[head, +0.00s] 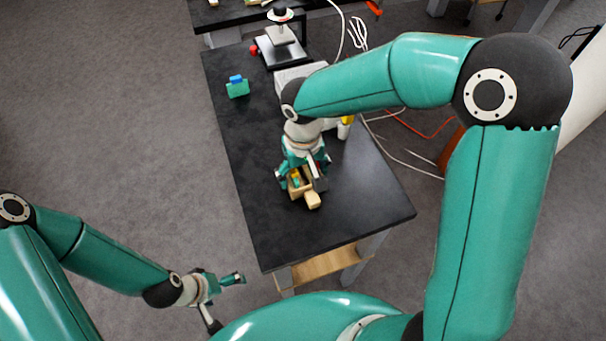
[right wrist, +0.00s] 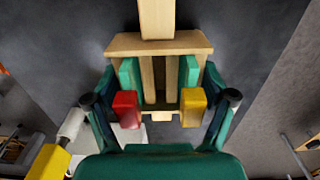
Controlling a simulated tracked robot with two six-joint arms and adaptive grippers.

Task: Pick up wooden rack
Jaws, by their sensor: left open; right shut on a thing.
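The wooden rack (head: 312,199) is a pale wood piece with a bar sticking out towards the near side, on or just above the black table in the head view. In the right wrist view the rack (right wrist: 159,43) shows a crosswise board, with the bar running up to the top edge. My right gripper (head: 303,178) is at the rack from above; in the right wrist view its teal fingers (right wrist: 160,82) are shut on the rack's middle part. A red block (right wrist: 126,109) and a yellow block (right wrist: 193,107) show beside it. My left gripper (head: 226,302) is open and empty, away from the table.
The black table (head: 365,195) is clear at its near end. A green block with a blue top (head: 237,88) stands at the left edge. A black device (head: 280,50) stands at the far end. A yellow-and-white object (head: 346,125) is right of my gripper. Cables lie on the floor.

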